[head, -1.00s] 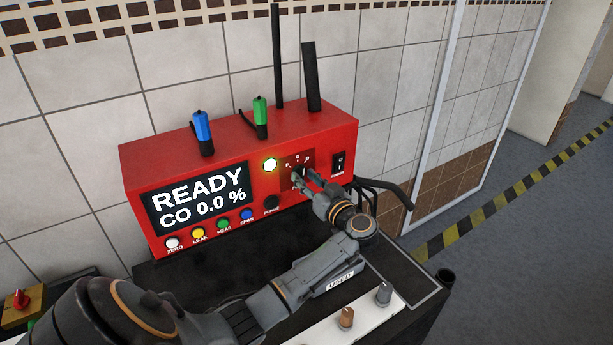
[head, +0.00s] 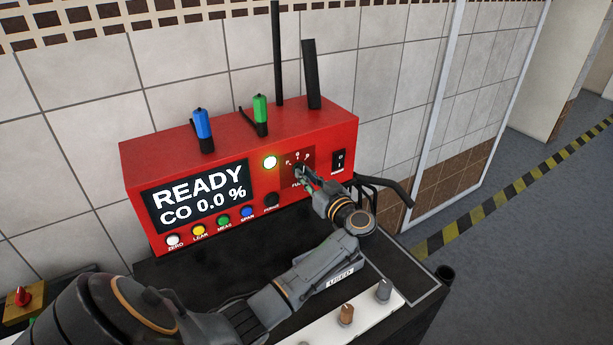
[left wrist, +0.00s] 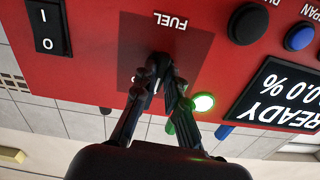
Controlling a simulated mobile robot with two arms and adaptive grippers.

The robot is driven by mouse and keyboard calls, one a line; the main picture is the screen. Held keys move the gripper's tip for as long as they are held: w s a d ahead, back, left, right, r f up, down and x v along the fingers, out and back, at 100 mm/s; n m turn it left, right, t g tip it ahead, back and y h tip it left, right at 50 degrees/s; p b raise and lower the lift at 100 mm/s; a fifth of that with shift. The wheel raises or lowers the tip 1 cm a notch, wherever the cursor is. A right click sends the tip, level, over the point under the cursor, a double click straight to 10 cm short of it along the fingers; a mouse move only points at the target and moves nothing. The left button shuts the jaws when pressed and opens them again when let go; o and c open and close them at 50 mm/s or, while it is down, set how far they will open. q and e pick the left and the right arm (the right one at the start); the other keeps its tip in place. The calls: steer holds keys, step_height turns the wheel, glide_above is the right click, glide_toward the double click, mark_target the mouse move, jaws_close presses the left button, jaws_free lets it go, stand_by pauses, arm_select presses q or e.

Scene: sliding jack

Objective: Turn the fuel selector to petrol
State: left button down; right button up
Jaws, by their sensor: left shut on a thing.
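The red analyser (head: 300,120) stands against the tiled wall, its display reading READY and CO 0.0 %. The fuel selector is a small black knob on a dark red panel (head: 291,160) on the right of its front. My left gripper (head: 302,174) reaches the panel from the lower right and is shut on the knob, covering most of it and some of the markings. In the left wrist view, my gripper fingers (left wrist: 163,88) close on the black selector knob (left wrist: 161,61) beside the upside-down FUEL label. The knob's exact pointing direction is hidden. My right gripper is out of view.
A black rocker switch (head: 338,161) sits right of the panel and a lit lamp (head: 270,162) sits left of it. The black purge button (head: 271,200) is just lower left. Black cables (head: 385,188) leave the analyser's right side.

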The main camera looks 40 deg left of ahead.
arm_select(q)
steer(key=shift+n+b, duration=0.6)
steer(key=shift+n, duration=4.8)
steer(key=c, duration=1.4)
jaws_free()
